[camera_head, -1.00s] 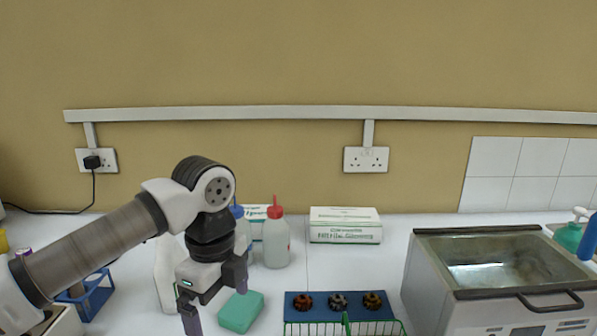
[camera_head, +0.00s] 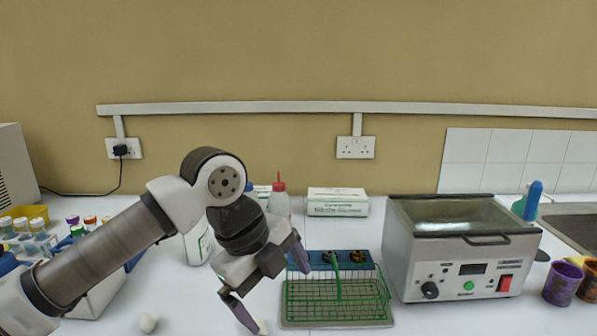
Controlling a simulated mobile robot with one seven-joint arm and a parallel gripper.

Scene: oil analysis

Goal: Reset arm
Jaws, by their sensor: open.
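My gripper (camera_head: 277,293) is open and empty, tilted, over the middle of the white bench. One finger points down and the other lies to the right, by the left side of a green wire basket (camera_head: 338,298). My arm comes in from the lower left. Behind the basket is a blue block (camera_head: 320,261) with round dark parts, partly hidden by the basket and a finger. I cannot tell whether the right finger touches the basket.
A glove box (camera_head: 337,203) and a red-capped bottle (camera_head: 280,203) stand behind. Capped tubes (camera_head: 40,240) are at left.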

